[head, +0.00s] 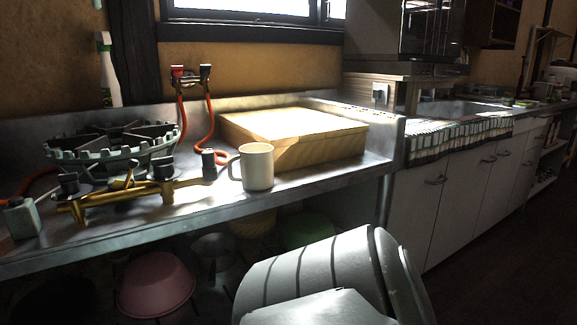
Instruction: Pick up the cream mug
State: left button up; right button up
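The cream mug (257,167) stands upright on the metal counter (330,190), close to its front edge. Its handle points left. It is just in front of a yellow wooden box or board (295,132), and I cannot tell whether they touch. Neither of my grippers shows in the head view.
A gas burner ring (113,148) with brass pipes (120,198) and red hoses (184,122) lies left of the mug. A pink bowl (157,283) sits below the counter. A pale rounded shape I cannot identify fills the bottom middle. White cabinets (440,205) stand right.

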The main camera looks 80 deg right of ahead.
aim_at(256, 160)
jog(key=z, duration=2.3)
jog(key=i+l, duration=0.1)
jog(key=l, duration=0.3)
jog(key=i+l+u, duration=0.1)
jog(key=l, duration=0.35)
jog(key=i+l, duration=0.15)
jog(key=l, duration=0.25)
jog(key=i+j, duration=0.3)
jog(key=i, duration=0.15)
